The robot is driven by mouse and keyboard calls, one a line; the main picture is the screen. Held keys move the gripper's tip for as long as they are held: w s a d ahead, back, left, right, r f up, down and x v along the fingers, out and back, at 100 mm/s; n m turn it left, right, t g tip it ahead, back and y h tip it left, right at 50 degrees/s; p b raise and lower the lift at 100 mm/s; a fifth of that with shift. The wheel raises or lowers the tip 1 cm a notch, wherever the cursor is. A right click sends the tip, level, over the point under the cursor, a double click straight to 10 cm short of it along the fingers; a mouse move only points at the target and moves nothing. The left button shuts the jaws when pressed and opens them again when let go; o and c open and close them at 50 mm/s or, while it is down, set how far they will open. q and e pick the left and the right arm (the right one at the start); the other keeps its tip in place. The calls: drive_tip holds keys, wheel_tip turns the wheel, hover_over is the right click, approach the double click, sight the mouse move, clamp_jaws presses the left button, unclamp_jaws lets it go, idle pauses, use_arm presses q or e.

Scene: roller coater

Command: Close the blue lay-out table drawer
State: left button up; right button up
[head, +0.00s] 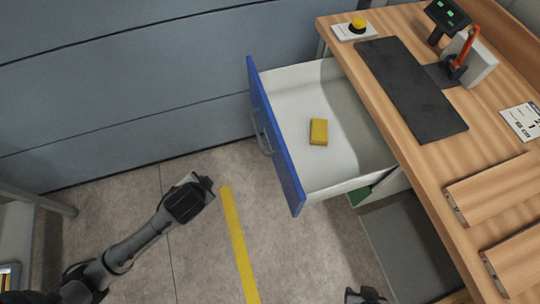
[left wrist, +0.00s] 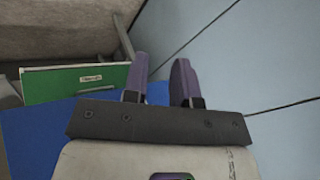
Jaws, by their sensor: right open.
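The blue drawer (head: 277,140) is pulled far out from under the wooden lay-out table (head: 400,140). Its grey handle (head: 261,135) is on the outer face, on the left. A yellow block (head: 319,132) lies inside on the white bottom. My left gripper (head: 209,186) is left of the drawer front, apart from it. In the left wrist view its two fingers (left wrist: 160,80) are spread with nothing between them. A blue surface (left wrist: 35,140), likely the drawer front, shows there at lower left. My right gripper (head: 365,295) is open at the bottom edge, partly cut off.
A green drawer front (left wrist: 75,83) with a handle and label shows in the left wrist view. A grey-blue wall (head: 130,80) stands behind the drawer. A yellow floor stripe (head: 238,240) crosses clear floor. A black mat (head: 410,88) and yellow button (head: 358,24) are on the table.

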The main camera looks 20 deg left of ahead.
use_arm(q)
drive_tip(key=w+a+m+t, duration=0.1)
drive_tip(key=w, duration=0.1)
drive_tip(key=w+a+m+t+p, duration=0.1)
drive_tip(key=w, duration=0.1)
drive_tip(key=w+a+f+m+t, duration=0.1)
drive_tip(key=w+m, duration=0.1)
drive_tip(key=shift+w+a+h, duration=0.3)
drive_tip(key=shift+a, duration=0.05)
clamp_jaws()
drive_tip(key=m+t+h, duration=0.2)
drive_tip(key=m+h, duration=1.5)
drive_tip(key=m, duration=0.1)
approach(278, 164)
drive_tip(key=shift+m, duration=0.3)
drive_tip(key=b+x, duration=0.1)
drive_tip(key=x, duration=0.5)
drive_tip(key=shift+r+b, duration=0.2)
drive_tip(key=shift+b, duration=0.2)
drive_tip(key=shift+x, duration=0.8)
use_arm(e)
drive_tip(key=shift+s+d, duration=0.1)
drive_tip(key=shift+d, duration=0.15)
